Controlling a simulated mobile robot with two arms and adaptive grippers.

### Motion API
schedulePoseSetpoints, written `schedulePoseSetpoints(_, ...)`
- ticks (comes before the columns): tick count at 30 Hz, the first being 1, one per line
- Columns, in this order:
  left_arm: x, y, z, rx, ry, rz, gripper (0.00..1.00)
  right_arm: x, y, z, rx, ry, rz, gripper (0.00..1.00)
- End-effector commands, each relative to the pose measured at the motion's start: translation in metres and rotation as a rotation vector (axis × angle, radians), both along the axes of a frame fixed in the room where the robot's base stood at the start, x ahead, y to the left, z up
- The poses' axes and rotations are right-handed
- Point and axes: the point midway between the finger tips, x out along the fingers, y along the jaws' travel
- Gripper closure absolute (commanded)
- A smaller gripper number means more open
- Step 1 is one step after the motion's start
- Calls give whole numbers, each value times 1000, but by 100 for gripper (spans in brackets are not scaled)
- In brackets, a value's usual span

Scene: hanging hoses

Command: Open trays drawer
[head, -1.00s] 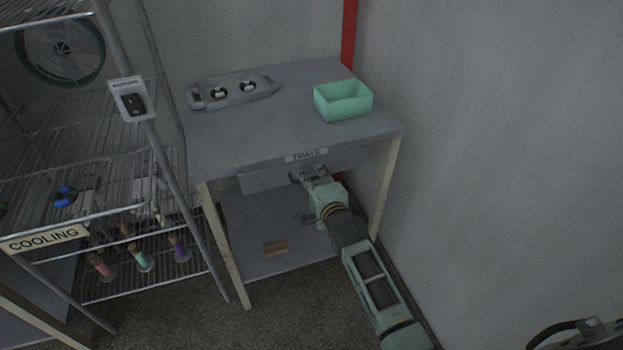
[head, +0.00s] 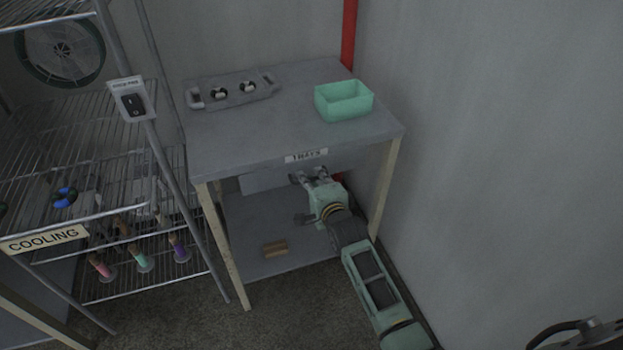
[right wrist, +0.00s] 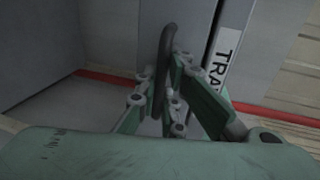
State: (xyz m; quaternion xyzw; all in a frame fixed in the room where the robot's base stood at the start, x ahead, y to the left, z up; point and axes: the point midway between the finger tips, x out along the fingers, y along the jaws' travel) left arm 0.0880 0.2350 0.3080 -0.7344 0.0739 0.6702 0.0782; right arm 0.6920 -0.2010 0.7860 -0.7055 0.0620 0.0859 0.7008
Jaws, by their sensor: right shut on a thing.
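The trays drawer (head: 262,182) is under the grey table's top, below a label reading TRAYS (head: 306,155); the label also shows, cut off, in the right wrist view (right wrist: 223,62). I cannot tell any gap at the drawer front. My right gripper (head: 308,176) reaches under the table edge, at the drawer front. In the right wrist view my right gripper (right wrist: 160,98) is shut on the dark bar handle (right wrist: 166,50), which runs between its fingers. In the head view the handle is mostly hidden by the gripper.
On the table (head: 290,118) stand a green bin (head: 343,102) and a grey tray (head: 235,90) with small parts. A wire rack (head: 75,215) labelled COOLING stands close on the left. A wall (head: 500,150) is close on the right.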

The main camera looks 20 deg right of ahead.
Motion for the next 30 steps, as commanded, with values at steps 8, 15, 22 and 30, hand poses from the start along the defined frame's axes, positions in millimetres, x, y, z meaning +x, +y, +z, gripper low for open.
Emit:
schedulePoseSetpoints(8, -1, 0, 25, 0, 1, 0, 60, -31, -1, 3, 2, 7, -2, 100)
schedulePoseSetpoints(15, -1, 0, 65, 0, 1, 0, 60, -98, -3, 4, 2, 12, 0, 100)
schedulePoseSetpoints(22, -1, 1, 91, 0, 1, 1, 60, -164, -6, 3, -1, 9, 0, 100)
schedulePoseSetpoints(30, 0, 0, 105, 0, 0, 1, 60, -216, -8, 1, 0, 5, 0, 100)
